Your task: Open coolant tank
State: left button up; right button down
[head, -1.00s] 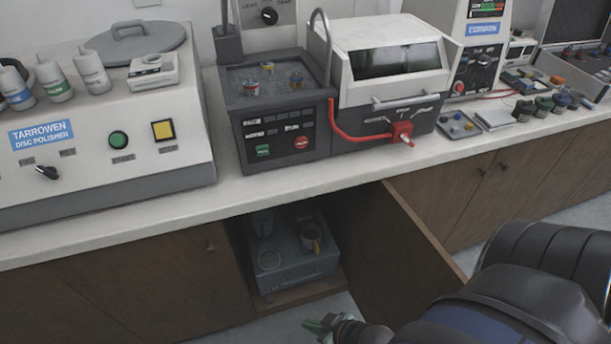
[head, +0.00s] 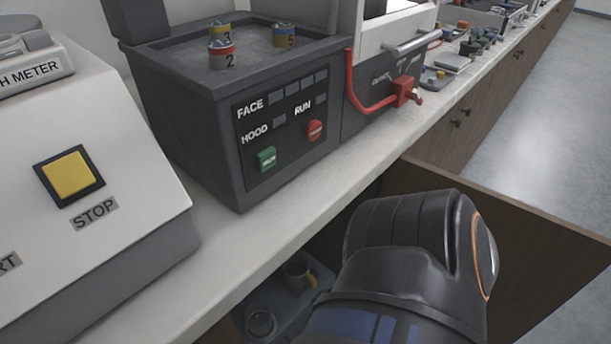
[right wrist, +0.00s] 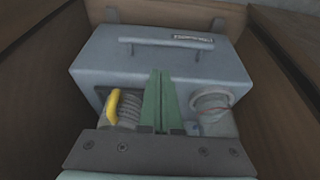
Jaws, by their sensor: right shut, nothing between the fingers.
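The coolant tank, a grey box, sits in the open cabinet under the counter. Its smooth grey face with a bar handle (right wrist: 165,43) and a small label fills the right wrist view (right wrist: 105,62). Beside the fingers are a ribbed round fitting with a yellow part (right wrist: 116,105) and a round fitting with a thin reddish line (right wrist: 211,105). In the head view only part of the tank (head: 283,299) shows past my right arm. My right gripper (right wrist: 160,76) is shut and empty, its green fingers together over the tank; contact is unclear. My left gripper is out of view.
The open cabinet door (head: 535,215) stands to the right of my arm. Cabinet walls close in on both sides in the right wrist view. Above, the counter edge (head: 225,260) carries a dark machine (head: 200,115) and a red hose valve (head: 405,92).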

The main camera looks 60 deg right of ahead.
notch_tip(320, 180, down, 2)
jog(key=b, duration=0.1)
pick_arm(q)
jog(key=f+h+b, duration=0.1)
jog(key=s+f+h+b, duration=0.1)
jog(key=b, duration=0.1)
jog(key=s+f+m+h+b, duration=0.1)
jog(key=b, duration=0.1)
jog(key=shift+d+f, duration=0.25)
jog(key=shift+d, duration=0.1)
pick_arm(e)
send_near(307, 318)
jog(key=shift+w+a+f, duration=0.4)
jog(key=shift+w+f, duration=0.1)
jog(key=shift+f, duration=0.1)
jog(key=shift+w+a+f, duration=0.45)
jog(key=shift+f, duration=0.15)
